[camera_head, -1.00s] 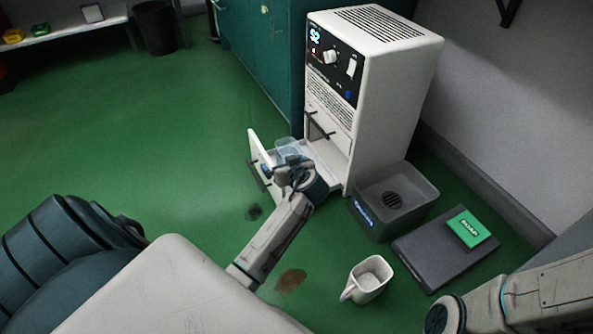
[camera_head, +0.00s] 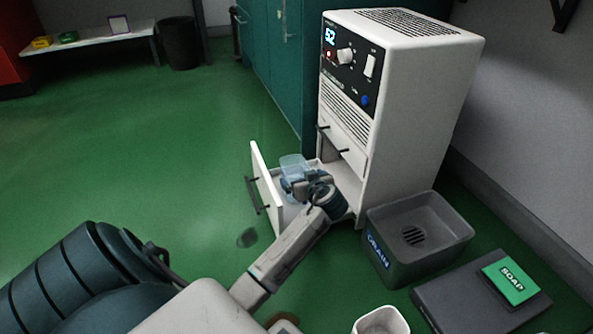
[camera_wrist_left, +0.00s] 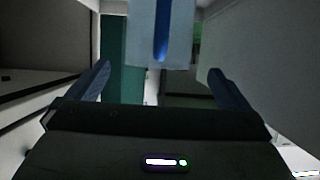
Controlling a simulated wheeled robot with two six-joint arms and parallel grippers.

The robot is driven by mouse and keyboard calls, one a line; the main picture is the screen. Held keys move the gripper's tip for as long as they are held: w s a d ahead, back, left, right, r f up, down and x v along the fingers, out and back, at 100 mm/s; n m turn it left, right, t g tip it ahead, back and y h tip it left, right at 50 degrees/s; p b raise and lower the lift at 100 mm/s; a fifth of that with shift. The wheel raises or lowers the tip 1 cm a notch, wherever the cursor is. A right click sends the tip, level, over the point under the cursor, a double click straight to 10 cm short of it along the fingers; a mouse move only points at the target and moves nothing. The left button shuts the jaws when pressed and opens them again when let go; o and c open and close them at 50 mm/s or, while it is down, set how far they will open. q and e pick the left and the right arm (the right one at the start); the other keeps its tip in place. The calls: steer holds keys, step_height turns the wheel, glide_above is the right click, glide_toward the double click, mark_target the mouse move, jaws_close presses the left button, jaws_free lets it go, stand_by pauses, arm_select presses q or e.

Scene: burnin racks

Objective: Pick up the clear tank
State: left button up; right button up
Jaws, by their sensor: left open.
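The clear tank (camera_head: 293,163) is a small see-through, bluish box at the pulled-out lower drawer (camera_head: 262,180) of the white machine. My left gripper (camera_head: 302,184) is at the drawer, close by the tank on its near side, and partly hides it. In the left wrist view the tank (camera_wrist_left: 162,30), with a blue vertical stripe, shows at the top centre. The open fingers of my left gripper (camera_wrist_left: 162,85) stand to either side below it. I cannot tell whether they touch it. My right gripper is not in view.
The white machine (camera_head: 425,110) with a lit display stands behind the drawer. To its right are a grey drain bin (camera_head: 450,235), a dark slab (camera_head: 470,303) and a green soap box (camera_head: 510,280). A white mug (camera_head: 382,322) is at the bottom edge. Green floor is free to the left.

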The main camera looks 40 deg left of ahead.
arm_select(q)
steer(key=b+x, duration=0.5)
steer(key=shift+w+a, duration=0.1)
steer(key=shift+w, duration=0.15)
steer(key=c, duration=1.9)
steer(key=shift+r, duration=0.1)
steer(key=shift+c, duration=0.5)
steer(key=shift+r, duration=0.1)
